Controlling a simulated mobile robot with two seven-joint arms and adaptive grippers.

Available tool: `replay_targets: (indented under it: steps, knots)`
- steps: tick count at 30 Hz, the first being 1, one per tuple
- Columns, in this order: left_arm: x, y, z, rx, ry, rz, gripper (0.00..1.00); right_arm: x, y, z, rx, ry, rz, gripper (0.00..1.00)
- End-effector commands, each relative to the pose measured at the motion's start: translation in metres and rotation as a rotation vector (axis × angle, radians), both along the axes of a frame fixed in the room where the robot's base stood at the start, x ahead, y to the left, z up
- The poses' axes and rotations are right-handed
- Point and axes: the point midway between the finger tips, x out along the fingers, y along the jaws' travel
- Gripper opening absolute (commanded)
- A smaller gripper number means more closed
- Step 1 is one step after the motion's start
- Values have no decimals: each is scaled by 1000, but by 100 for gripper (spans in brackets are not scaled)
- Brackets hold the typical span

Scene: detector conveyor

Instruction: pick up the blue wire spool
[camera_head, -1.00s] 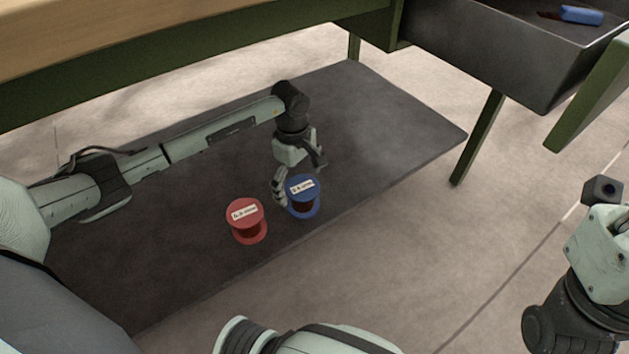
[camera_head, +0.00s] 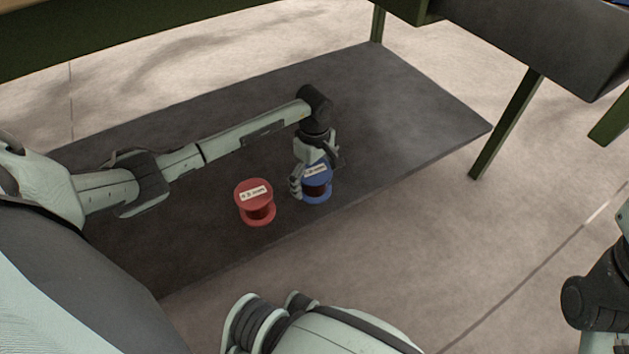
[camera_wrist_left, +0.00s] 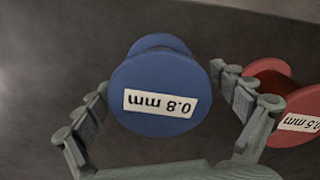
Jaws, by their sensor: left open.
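The blue wire spool (camera_head: 317,188) stands upright on the dark lower shelf (camera_head: 410,110), with a white label on its top. In the left wrist view the blue spool (camera_wrist_left: 150,80) is large and its label reads 0.8 mm. My left gripper (camera_head: 317,182) is open, with one finger on each side of the spool. In the left wrist view the fingers (camera_wrist_left: 165,105) flank the spool; a gap shows on either side, wider on the right. Part of the spool is hidden behind the gripper in the head view. My right gripper is out of view.
A red wire spool (camera_head: 255,203) stands just left of the blue one; it shows behind the right finger in the left wrist view (camera_wrist_left: 290,115). A green table frame (camera_head: 150,32) hangs over the shelf. A green leg (camera_head: 505,125) stands at right. The right shelf area is clear.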

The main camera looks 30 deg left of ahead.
Motion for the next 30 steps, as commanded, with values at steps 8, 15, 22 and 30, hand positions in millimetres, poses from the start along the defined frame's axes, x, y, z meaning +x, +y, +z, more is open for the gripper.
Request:
replay_targets:
  steps: [8, 15, 22, 30]
  knots:
    - [0, 0, 1, 0, 0, 0, 69, 0, 0, 0, 0, -1, -1, 32]
    - [0, 0, 1, 0, 0, 0, 39, 0, 0, 0, 1, 0, 0, 32]
    - [0, 0, 1, 0, 0, 0, 15, 0, 0, -1, 0, 2, 0, 32]
    - [1, 0, 2, 0, -2, 1, 14, -1, 0, -1, 1, 3, 1, 32]
